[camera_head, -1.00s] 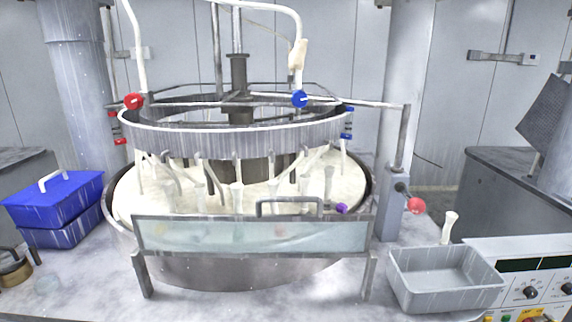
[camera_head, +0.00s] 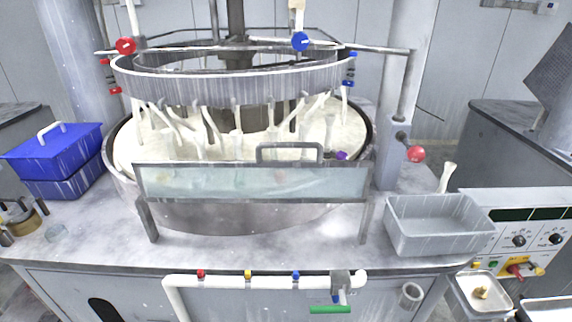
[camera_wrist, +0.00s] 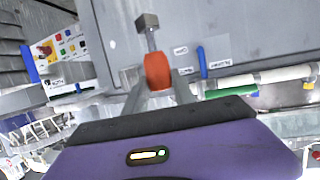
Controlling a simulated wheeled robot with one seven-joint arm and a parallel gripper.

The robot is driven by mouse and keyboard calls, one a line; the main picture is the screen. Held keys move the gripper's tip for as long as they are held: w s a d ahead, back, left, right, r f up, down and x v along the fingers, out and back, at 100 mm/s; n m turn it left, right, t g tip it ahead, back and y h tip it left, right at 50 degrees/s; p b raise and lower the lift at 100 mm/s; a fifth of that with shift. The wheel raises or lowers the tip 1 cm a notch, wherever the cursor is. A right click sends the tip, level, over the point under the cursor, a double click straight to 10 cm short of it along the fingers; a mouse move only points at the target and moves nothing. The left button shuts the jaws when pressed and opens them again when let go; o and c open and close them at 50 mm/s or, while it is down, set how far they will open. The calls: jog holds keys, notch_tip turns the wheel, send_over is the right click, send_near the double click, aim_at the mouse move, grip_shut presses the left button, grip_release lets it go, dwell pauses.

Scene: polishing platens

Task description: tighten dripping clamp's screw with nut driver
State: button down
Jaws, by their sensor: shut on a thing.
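My gripper (camera_wrist: 157,84) shows in the wrist view, its fingers closed on the orange handle of a nut driver (camera_wrist: 157,70). The driver's metal shaft and blocky socket end (camera_wrist: 147,22) point away from the gripper into free space, apart from any screw. In the head view a white pipe (camera_head: 225,281) runs along the bench front. It carries small red (camera_head: 201,274), yellow (camera_head: 248,274) and blue (camera_head: 296,275) clamp-like fittings. I cannot make out a drip or which fitting leaks. A pale pipe (camera_wrist: 260,77) shows at the right of the wrist view. My gripper is outside the head view.
A grey valve (camera_head: 341,281) with a green handle (camera_head: 330,309) sits at the pipe's right end. Above stand the polishing machine's clear guard (camera_head: 252,182), a grey bin (camera_head: 440,238) and a blue box (camera_head: 55,150). A small metal tray (camera_head: 470,302) is at lower right.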

notch_tip(320, 180, down, 7)
jog(key=n+y, duration=0.2)
jog(key=shift+s+y, duration=0.15)
jog(key=shift+y, duration=0.15)
jog(key=shift+a, duration=0.15)
